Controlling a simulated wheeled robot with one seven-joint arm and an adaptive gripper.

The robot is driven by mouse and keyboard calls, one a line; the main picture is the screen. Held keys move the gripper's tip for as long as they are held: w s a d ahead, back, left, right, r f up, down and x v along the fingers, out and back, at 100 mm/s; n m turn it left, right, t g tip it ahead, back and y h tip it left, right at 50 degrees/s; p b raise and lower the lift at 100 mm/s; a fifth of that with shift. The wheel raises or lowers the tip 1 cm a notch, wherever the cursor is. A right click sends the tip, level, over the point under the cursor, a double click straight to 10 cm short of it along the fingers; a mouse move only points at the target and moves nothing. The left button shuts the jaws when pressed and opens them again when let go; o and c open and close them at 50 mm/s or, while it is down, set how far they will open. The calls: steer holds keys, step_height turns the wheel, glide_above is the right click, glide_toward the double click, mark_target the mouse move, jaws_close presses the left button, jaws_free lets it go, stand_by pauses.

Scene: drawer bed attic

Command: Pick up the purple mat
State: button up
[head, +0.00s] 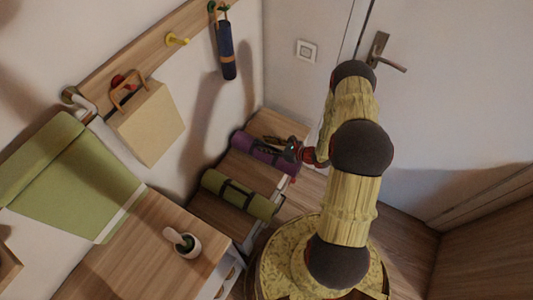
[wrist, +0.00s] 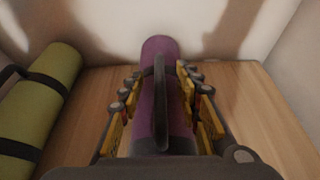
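The purple mat (head: 263,151) is a rolled cylinder with dark straps, lying on a wooden surface in the corner. In the wrist view the purple mat (wrist: 158,55) runs away from the camera between the fingers, with a dark strap over its top. My gripper (head: 281,144) is over the mat in the head view. In the wrist view my gripper (wrist: 156,84) is open, with one finger on each side of the mat. I cannot tell whether the fingers touch it. The mat's near end is hidden by the gripper body.
A green rolled mat (head: 238,194) with dark straps lies left of the purple one; it also shows in the wrist view (wrist: 44,85). Walls close in behind. A beige bag (head: 149,124) and a dark blue umbrella (head: 226,50) hang from a wall rack.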

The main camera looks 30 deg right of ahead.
steer(key=shift+s+a, duration=0.1)
jaws_close()
steer(key=shift+f, duration=0.1)
steer(key=shift+s, duration=0.1)
stand_by(0.7)
